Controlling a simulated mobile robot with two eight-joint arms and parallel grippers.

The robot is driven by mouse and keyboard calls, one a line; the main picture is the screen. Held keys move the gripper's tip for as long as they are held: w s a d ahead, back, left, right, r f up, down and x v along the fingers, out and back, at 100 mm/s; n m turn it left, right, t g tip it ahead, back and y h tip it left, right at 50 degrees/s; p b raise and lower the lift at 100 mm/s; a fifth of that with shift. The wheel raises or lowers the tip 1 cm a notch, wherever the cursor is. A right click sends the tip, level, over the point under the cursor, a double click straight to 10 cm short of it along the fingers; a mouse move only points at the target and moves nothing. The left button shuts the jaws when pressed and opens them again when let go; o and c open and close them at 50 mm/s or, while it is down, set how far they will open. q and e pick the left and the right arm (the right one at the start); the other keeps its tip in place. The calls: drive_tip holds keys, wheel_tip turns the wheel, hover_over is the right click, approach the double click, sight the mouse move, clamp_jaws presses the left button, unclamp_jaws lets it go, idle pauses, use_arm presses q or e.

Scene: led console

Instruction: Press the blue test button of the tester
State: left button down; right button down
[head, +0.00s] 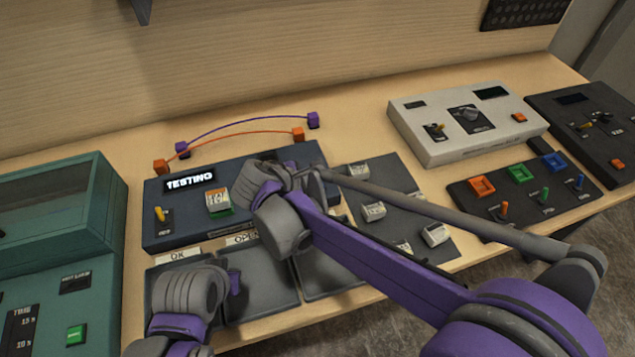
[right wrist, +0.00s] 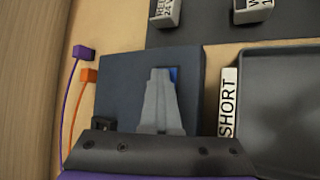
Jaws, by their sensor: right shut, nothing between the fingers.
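The tester (head: 185,230) is a dark blue box near the middle of the table, with a lit display (head: 190,179) reading TESTING. It has a yellow toggle (head: 160,214) and a pale, orange-marked part (head: 217,201) seated on its top. My right gripper (right wrist: 160,76) is shut and empty over the tester's right part. The blue test button (right wrist: 174,74) shows beside its fingertips in the right wrist view, partly covered by them. I cannot tell whether they touch it. In the head view my right arm hides the button. My left gripper (head: 235,283) is low at the left, over the front trays; its fingers are unclear.
Dark trays (head: 170,277) labelled OK, OPEN and SHORT lie before the tester. Purple and orange leads (head: 240,121) arch behind it. A dark mat (head: 395,185) with several pale parts lies right. A teal machine (head: 100,260) stands left; a grey console (head: 440,150) stands back right.

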use_arm(q)
drive_tip(key=shift+s+f, duration=0.4)
drive_tip(key=shift+f, duration=0.05)
use_arm(e)
drive_tip(key=shift+f, duration=0.15)
use_arm(q)
drive_tip(key=shift+w+r+p, duration=0.4)
drive_tip(key=shift+r+p, duration=0.1)
use_arm(e)
drive_tip(key=shift+w+r, duration=0.4)
drive_tip(key=shift+r, duration=0.4)
use_arm(q)
drive_tip(key=shift+r, duration=0.1)
use_arm(e)
drive_tip(key=shift+s+r, duration=0.1)
use_arm(q)
drive_tip(key=shift+r, duration=0.1)
use_arm(e)
drive_tip(key=shift+r, duration=0.1)
